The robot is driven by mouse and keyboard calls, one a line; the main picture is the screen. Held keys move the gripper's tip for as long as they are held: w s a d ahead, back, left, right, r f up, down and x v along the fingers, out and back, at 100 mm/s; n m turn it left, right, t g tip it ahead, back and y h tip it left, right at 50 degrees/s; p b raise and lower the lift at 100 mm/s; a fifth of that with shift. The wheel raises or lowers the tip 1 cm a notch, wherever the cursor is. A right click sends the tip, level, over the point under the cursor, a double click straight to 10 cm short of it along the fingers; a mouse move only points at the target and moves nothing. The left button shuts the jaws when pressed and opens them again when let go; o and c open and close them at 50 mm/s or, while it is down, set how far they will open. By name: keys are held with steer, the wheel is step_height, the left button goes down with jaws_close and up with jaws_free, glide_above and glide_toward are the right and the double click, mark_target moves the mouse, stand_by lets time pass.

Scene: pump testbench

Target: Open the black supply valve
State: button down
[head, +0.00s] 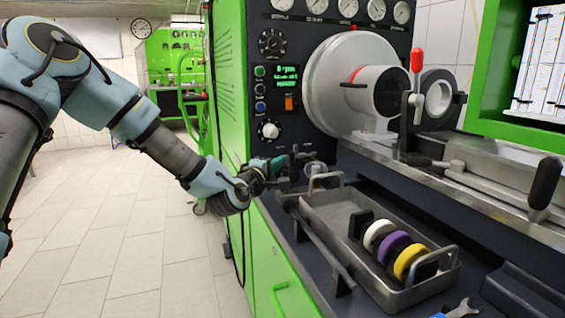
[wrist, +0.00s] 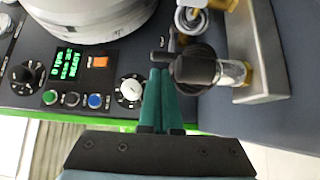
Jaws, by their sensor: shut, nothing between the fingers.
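The black supply valve (wrist: 195,68) shows in the wrist view as a black handle on a dark round body, with a clear and brass fitting to its right. My gripper (wrist: 161,76) has its two green fingers shut together, with nothing between them. The fingertips are just left of the handle's end, close beside it; I cannot tell whether they touch. In the head view my gripper (head: 273,166) is at the bench's front-left edge. The valve there is small and partly hidden by the gripper and nearby fittings.
A metal tray (head: 330,222) with coloured rings lies right of the valve. The control panel (head: 276,75) with knobs and a lit display rises behind. A large grey cylinder (head: 322,82) overhangs the bench. The tiled floor (head: 100,240) at left is clear.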

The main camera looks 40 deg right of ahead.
steer(key=v, duration=0.8)
steer(key=shift+b, duration=0.45)
steer(key=w+a+f+m+y+p, duration=0.2)
steer(key=w+a+y, duration=0.15)
steer(key=a, duration=0.45)
steer(key=w+a+f+m+y+p, duration=0.1)
steer(key=w+a+m+y+p, duration=0.2)
steer(key=a, duration=0.6)
steer(key=w+a+f+y+p, duration=0.1)
steer(key=w+a+f+y, duration=0.2)
steer(key=a, duration=0.5)
steer(key=s+a+r+g+y+p, duration=0.1)
steer(key=s+a+r+y, duration=0.1)
steer(key=a, duration=0.6)
steer(key=s+a+r+g+y+p, duration=0.2)
steer(key=s+a, duration=0.2)
steer(key=a, duration=0.4)
steer(key=s+a+r+g+y+p, duration=0.1)
steer(key=s+a+r+g+y, duration=0.1)
steer(key=a, duration=0.6)
steer(key=shift+s+r+m+y, duration=0.3)
steer(key=shift+s+r+y, duration=0.15)
steer(key=shift+s, duration=0.25)
steer(key=shift+a, duration=0.15)
